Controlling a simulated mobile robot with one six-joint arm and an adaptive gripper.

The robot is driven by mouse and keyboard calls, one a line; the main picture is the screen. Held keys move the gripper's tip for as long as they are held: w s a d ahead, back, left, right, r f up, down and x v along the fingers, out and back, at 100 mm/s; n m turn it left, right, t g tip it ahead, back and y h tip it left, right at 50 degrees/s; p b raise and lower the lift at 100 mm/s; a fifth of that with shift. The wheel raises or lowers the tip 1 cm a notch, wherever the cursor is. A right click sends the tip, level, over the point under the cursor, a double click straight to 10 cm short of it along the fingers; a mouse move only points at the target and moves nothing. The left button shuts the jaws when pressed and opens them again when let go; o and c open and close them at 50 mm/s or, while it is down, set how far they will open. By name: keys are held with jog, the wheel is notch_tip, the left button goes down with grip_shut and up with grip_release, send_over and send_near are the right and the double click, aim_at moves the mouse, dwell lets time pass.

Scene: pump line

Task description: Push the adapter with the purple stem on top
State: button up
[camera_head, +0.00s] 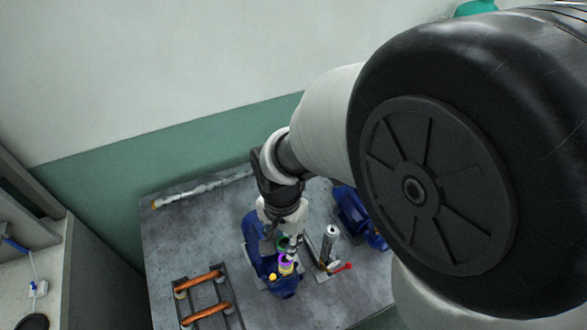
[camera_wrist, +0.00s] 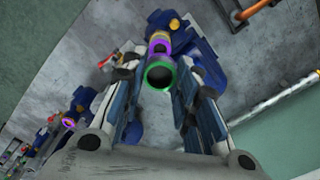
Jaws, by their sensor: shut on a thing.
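The adapter, with a green ring (camera_wrist: 160,75) at its near end and a purple stem (camera_wrist: 158,47), is between my gripper's fingers. In the head view its purple part (camera_head: 286,259) shows just below my gripper (camera_head: 284,246). My gripper (camera_wrist: 160,72) is shut on the adapter. The purple stem points at a yellow ring (camera_head: 286,269) on the blue pump (camera_head: 255,240). This pump (camera_wrist: 190,40) also shows behind the adapter in the wrist view. Whether the stem touches or sits in the yellow ring cannot be told.
A metal cylinder (camera_head: 329,239) with a red handle (camera_head: 342,267) stands right of the pump. Another blue pump (camera_head: 354,215) is farther right. A rack with orange bars (camera_head: 207,309) is at the lower left. A pipe (camera_head: 200,189) lies at the back; grey table (camera_head: 180,235) is clear before it.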

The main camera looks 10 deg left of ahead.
jog(key=shift+f+b, duration=1.5)
jog(key=shift+f, duration=0.8)
jog(key=shift+f+b, duration=0.4)
jog(key=shift+f, duration=0.3)
dwell(0.4)
jog(key=o, duration=1)
jog(key=shift+r, duration=0.15)
jog(key=shift+r+p, duration=2.55)
jog(key=shift+r, duration=0.4)
notch_tip(320, 180, up, 12)
